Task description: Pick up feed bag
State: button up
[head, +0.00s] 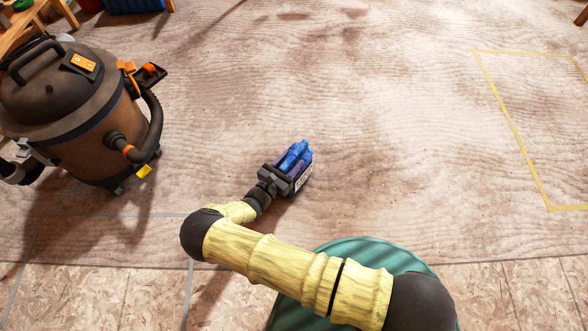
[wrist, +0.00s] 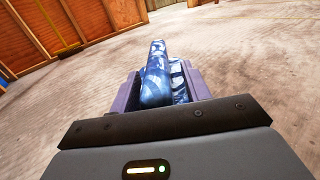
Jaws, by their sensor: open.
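The feed bag (head: 297,155) is a small blue bag with white markings, in the middle of the head view. In the wrist view the bag (wrist: 156,76) shows as blue and white between the two purple fingers. My gripper (head: 291,168) is at the bag, with its fingers apart on either side of it. In the wrist view my gripper (wrist: 164,88) looks open around the bag. Whether the fingers touch the bag cannot be told. The bag's lower part is hidden by the gripper.
A large brown and black shop vacuum (head: 75,110) with a hose stands on the left. A yellow outlined rectangle (head: 513,128) marks the floor at right. A wooden bench (head: 28,22) is at the top left. The floor around the bag is clear.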

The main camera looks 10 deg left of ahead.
grip_shut()
jog(key=shift+r, duration=0.1)
dwell(1.2)
